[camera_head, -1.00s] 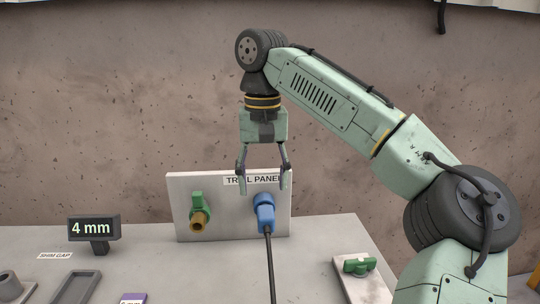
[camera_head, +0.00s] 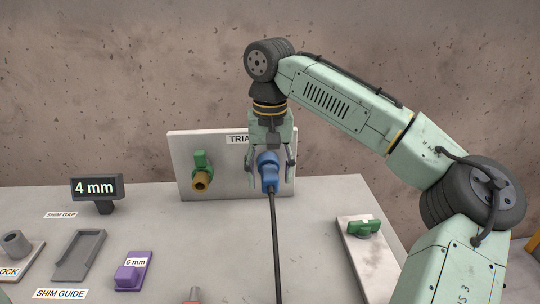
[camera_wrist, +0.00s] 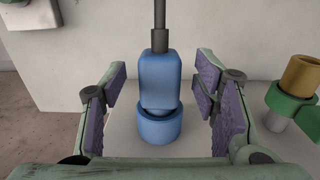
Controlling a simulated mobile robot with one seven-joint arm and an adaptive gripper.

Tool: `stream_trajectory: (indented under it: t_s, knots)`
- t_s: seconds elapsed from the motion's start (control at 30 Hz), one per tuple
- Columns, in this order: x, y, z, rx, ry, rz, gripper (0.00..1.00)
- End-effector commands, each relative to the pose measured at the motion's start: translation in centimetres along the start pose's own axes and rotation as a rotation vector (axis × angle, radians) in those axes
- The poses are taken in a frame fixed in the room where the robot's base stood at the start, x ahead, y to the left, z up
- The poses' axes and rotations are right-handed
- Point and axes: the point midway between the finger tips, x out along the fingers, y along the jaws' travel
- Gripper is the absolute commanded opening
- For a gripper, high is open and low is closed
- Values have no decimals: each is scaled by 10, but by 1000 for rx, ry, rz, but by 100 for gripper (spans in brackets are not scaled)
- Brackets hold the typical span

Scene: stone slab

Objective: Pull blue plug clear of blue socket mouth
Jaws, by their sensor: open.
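The blue plug (camera_head: 268,176) sits in the blue socket on the upright white panel (camera_head: 222,183), with its dark cable running down and forward over the slab. In the wrist view the blue plug (camera_wrist: 160,80) stands in the round blue socket (camera_wrist: 159,126). My gripper (camera_head: 271,170) is open around the plug, one finger on each side. The wrist view shows my gripper (camera_wrist: 162,100) with purple pads apart from the plug, a gap on both sides. How deep the plug sits is hidden.
A green valve with a brass end (camera_head: 201,170) is on the panel, left of the plug. A green piece (camera_head: 363,228) lies on a pale plate at right. A "4 mm" display (camera_head: 97,188), a grey shim guide (camera_head: 79,256) and a purple 6 mm block (camera_head: 133,270) are at left.

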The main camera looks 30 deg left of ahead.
Motion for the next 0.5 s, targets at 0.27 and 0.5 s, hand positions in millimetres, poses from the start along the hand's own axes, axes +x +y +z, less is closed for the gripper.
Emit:
stream_trajectory:
  t_s: [0.27,0.5]
  knots:
    - [6,0,0,0,0,0,55]
    - [6,0,0,0,0,0,46]
